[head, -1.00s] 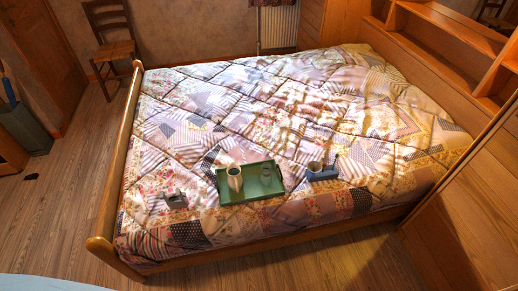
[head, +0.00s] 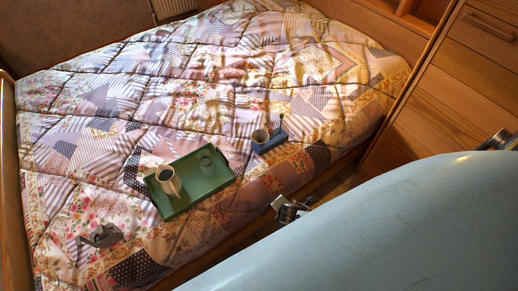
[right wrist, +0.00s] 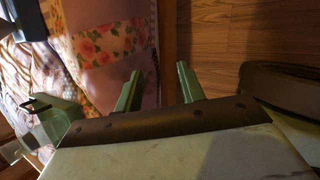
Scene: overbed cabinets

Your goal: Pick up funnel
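No thing in view is clear enough for me to name it as the funnel with certainty. A cream, round-mouthed vessel (head: 168,181) stands in a green tray (head: 209,191) on the bed, beside a greenish glass-like cup (head: 206,158). A small pale cup-like piece (head: 260,137) sits at a blue block (head: 272,142), up and right of the tray. A grey angular object (head: 103,236) lies left of the tray. My right gripper (head: 290,209) is by the bed's near edge, apart from these; its fingers (right wrist: 159,69) are spread and empty. My left gripper is not in view.
The patchwork quilt (head: 185,90) is mostly clear. A wooden bed rail (head: 228,249) runs along the near side, and wooden cabinets (head: 440,110) stand at the right. Bare wood floor (right wrist: 235,50) shows beside the bed in the right wrist view.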

